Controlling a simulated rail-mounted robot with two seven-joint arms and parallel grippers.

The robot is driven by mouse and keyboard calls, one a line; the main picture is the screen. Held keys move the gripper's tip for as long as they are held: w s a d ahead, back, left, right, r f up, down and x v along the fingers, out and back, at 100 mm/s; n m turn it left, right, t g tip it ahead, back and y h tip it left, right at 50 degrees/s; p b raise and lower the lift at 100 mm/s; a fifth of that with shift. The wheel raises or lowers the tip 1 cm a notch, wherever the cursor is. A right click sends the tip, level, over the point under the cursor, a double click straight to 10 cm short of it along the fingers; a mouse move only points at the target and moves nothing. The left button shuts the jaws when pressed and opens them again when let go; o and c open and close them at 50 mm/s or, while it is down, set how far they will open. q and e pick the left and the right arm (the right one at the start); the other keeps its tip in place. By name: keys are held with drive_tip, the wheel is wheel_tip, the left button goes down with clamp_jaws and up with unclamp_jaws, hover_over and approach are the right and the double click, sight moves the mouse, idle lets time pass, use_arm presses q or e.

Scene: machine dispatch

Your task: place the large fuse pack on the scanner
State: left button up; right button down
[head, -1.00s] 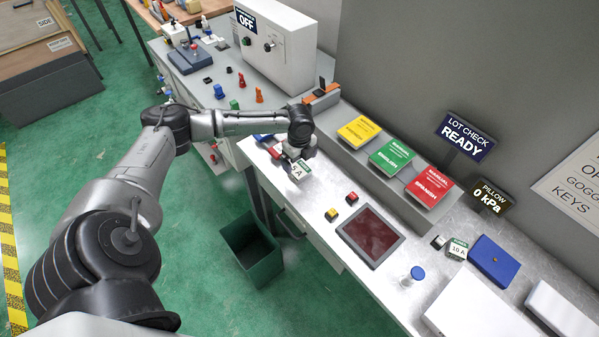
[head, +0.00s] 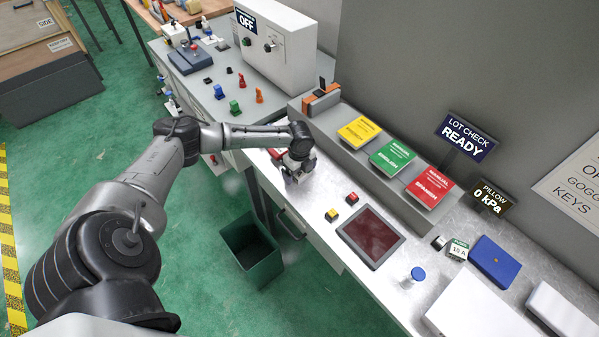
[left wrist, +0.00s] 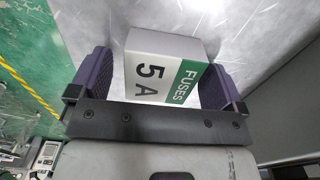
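A white fuse pack with a green "FUSES" band and "5 A" (left wrist: 160,72) shows between the fingers of my left gripper (left wrist: 157,85) in the left wrist view. The fingers are apart, with a gap at the pack's left side. In the head view my left gripper (head: 296,168) points down at the bench and hides most of this pack. A second, green-and-white pack marked 10 A (head: 458,250) stands at the right. A flat dark-red panel in a grey frame (head: 371,236), which looks like the scanner, lies on the bench. My right gripper is not in view.
Red (head: 352,198) and yellow (head: 332,214) buttons sit between the gripper and the panel. Yellow, green and red manuals (head: 394,159) lie on a raised ledge behind. A blue-capped bottle (head: 416,275) stands right of the panel. A green bin (head: 251,253) is below the bench.

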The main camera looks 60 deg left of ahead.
use_arm(q)
drive_tip(key=c, duration=1)
drive_tip(key=shift+c, duration=0.2)
drive_tip(key=shift+r, duration=0.1)
